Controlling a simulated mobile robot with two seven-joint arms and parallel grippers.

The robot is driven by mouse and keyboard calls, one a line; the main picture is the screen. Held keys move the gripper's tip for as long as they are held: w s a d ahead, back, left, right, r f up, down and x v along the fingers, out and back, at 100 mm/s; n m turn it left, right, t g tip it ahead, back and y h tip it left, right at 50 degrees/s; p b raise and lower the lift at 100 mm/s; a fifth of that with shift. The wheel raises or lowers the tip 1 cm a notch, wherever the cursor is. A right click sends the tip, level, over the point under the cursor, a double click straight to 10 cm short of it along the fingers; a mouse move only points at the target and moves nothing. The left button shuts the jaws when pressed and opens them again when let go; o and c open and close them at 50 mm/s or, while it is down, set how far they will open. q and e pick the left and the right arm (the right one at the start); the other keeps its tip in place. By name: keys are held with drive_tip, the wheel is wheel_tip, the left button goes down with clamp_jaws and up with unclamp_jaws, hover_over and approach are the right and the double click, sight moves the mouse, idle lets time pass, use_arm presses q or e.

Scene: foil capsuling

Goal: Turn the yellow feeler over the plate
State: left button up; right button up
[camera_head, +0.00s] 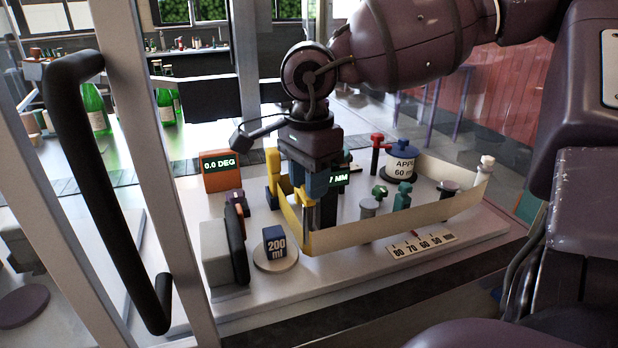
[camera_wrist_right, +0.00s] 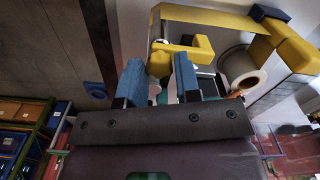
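A yellow feeler, hook-shaped, shows in the right wrist view (camera_wrist_right: 195,50), just beyond my right gripper's fingertips. In the head view yellow parts (camera_head: 273,163) stand behind and beside that gripper; which of them is the feeler is hard to tell. My right gripper (camera_head: 316,192) points down over the bench fixture, its two blue fingers apart. The right wrist view shows a gap between the fingers (camera_wrist_right: 158,75), with a yellow end near it; contact cannot be told. A round plate (camera_head: 291,262) at the front carries a dark blue "200 ml" block (camera_head: 275,240). My left gripper is out of view.
A beige strip wall (camera_head: 365,228) curves around several small knobs. An orange "0.0 DEG" display (camera_head: 220,172) and a grey block with a black pad (camera_head: 218,250) stand left. A black handle (camera_head: 105,190) on a frame crosses the left foreground. Green bottles stand behind.

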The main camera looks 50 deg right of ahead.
drive_tip(key=c, duration=0.5)
drive_tip(key=shift+o, duration=0.2)
